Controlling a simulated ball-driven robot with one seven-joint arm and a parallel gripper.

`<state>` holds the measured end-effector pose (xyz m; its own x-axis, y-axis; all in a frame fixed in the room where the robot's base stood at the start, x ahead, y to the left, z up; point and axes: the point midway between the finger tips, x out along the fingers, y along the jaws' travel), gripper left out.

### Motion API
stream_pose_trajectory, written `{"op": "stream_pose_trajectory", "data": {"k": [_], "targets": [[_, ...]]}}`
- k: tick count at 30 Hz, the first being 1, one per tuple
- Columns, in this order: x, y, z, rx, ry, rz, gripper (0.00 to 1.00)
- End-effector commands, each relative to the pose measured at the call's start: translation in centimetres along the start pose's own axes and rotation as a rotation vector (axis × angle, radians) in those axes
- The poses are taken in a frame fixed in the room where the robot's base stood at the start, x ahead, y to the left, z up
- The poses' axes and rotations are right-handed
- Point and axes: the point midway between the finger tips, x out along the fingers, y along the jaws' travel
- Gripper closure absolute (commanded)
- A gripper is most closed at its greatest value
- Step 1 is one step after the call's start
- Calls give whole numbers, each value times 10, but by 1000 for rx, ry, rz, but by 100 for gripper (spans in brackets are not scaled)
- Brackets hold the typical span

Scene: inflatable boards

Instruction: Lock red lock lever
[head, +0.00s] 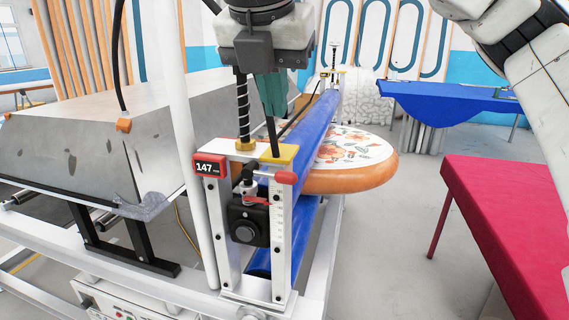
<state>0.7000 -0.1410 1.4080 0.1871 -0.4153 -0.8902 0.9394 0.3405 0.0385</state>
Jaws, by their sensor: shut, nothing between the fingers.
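A lever with a red rounded end (286,178) sticks out to the right near the top of the white roller stand (212,230), just below a yellow block (281,156). A thin red handle (262,203) sits lower, above a black box with a round knob (246,230). I cannot tell for sure which of the two is the lock lever. My gripper (272,112), with teal fingers, points down above the stand, behind its threaded rod. It is shut and empty, above and apart from both red parts. A dark rod shows below the fingertips.
Blue rollers (315,125) run back from the stand, with an orange-edged floral board (350,180) between them. A red display reading 147 (210,167) is on the stand. A grey metal hood (90,145) stands left, a red table (510,210) right.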

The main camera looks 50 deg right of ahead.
Motion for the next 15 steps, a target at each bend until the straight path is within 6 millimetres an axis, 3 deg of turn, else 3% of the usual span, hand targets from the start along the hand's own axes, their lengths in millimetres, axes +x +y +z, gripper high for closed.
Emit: {"op": "stream_pose_trajectory", "data": {"k": [8,15], "targets": [[9,0,0,1,2,2,100],[48,-1,0,2,2,-2,100]]}}
